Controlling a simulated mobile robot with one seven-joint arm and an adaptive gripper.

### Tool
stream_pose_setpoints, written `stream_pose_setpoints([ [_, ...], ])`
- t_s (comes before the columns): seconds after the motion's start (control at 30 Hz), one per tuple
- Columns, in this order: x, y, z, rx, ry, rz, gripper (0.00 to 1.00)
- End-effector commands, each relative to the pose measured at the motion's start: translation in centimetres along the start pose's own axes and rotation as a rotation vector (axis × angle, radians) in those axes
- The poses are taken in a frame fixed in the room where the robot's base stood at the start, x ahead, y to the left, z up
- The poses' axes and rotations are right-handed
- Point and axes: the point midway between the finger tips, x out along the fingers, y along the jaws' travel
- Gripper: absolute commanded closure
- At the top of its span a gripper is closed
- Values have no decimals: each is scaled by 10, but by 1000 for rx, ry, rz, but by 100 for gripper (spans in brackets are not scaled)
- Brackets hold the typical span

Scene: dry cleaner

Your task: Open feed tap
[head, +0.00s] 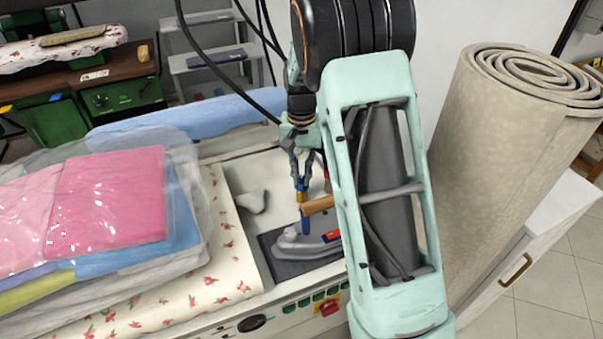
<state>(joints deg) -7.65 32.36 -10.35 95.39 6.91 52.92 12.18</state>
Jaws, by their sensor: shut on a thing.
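My gripper (300,182) points down over the pressing table, left of my pale green arm link. Its fingers are shut on a small upright piece with a brass-coloured top (301,196) and a blue lower part (305,222), which looks like the feed tap. The fingertips are small here, so the exact grip is hard to see. A grey iron (292,241) with a wooden handle (319,205) sits right by it on a dark rest pad (283,267). My arm link hides what lies to the right.
Wrapped folded laundry (110,205) lies on the floral-covered board (228,262) at left. A front panel carries a red switch (327,307) and a black knob (252,323). A large rolled carpet (500,160) stands at right. A black cable hangs near my arm.

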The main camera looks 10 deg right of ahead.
Motion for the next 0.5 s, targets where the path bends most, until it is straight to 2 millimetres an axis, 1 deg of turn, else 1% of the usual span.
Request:
stream_pose_setpoints([
  [0.5, -2, 0, -1, 491, 2, -1, 100],
])
